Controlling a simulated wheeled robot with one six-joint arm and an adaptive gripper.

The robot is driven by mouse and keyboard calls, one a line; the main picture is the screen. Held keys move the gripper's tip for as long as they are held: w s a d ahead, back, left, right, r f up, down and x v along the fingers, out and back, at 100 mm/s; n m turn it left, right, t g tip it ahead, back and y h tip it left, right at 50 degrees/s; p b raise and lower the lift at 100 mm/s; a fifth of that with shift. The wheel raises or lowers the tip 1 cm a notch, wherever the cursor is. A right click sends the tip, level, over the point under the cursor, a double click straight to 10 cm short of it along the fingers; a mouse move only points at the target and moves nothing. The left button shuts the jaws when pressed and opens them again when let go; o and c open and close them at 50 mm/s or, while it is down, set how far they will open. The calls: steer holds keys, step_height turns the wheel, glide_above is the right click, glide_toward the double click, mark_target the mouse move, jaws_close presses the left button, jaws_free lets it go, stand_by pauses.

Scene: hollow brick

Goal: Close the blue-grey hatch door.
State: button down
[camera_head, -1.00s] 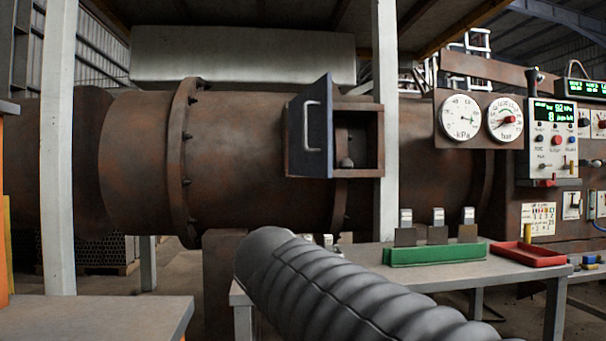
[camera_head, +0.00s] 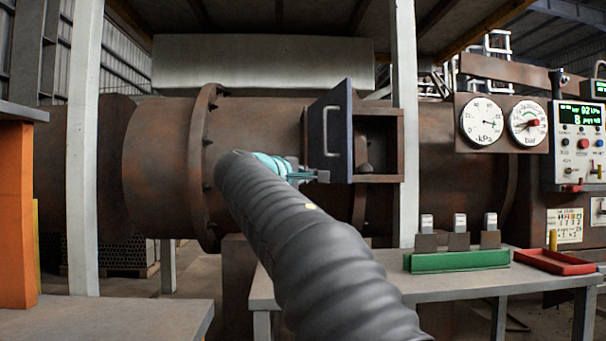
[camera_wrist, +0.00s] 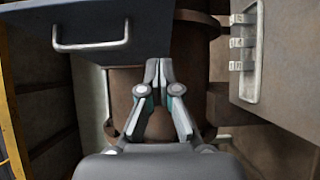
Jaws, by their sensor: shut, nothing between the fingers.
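The blue-grey hatch door (camera_head: 338,112) stands open, swung out from the left side of the rusty box-shaped hatch opening (camera_head: 394,146). Its pale bar handle (camera_head: 326,132) faces left. In the wrist view the door (camera_wrist: 85,22) fills the upper left, with its handle (camera_wrist: 92,46) along the lower part.
A large rusty pipe (camera_head: 265,125) with a bolted flange lies behind. A white post (camera_head: 404,120) stands right of the opening. Below right, a grey table (camera_head: 390,275) carries a green rack (camera_head: 455,262) and a red tray (camera_head: 553,261). Gauges (camera_head: 482,122) hang at right.

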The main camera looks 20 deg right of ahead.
mark_target(341, 174)
steer(key=w+d, duration=0.1)
steer(key=d, duration=0.1)
steer(key=w+d, duration=0.1)
steer(key=d, duration=0.2)
steer(key=w+d+p, duration=0.1)
steer(key=d, duration=0.1)
steer(key=shift+d, duration=0.6)
steer(key=shift+d, duration=0.15)
